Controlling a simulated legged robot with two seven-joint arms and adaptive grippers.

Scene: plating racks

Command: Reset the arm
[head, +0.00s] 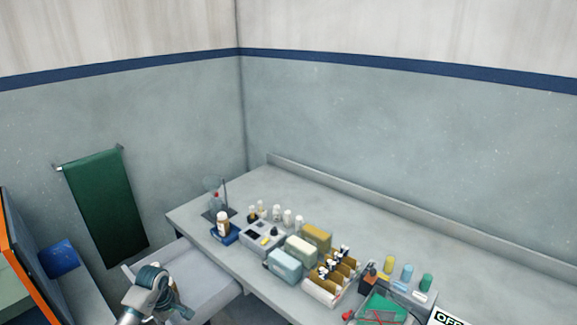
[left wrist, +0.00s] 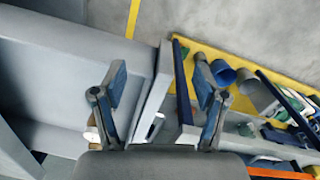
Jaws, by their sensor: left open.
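My left gripper (head: 157,288) is low at the left in the head view, by an open drawer (head: 206,272) of the bench. My right gripper is not in either view.
The grey bench (head: 400,222) holds bottles, boxes and a row of coloured-capped tubes (head: 407,273) along its front. Its back strip is clear. A green cloth (head: 105,207) hangs on the left wall. The wrist view shows a yellow-edged area with blue cups (left wrist: 222,73) on the right.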

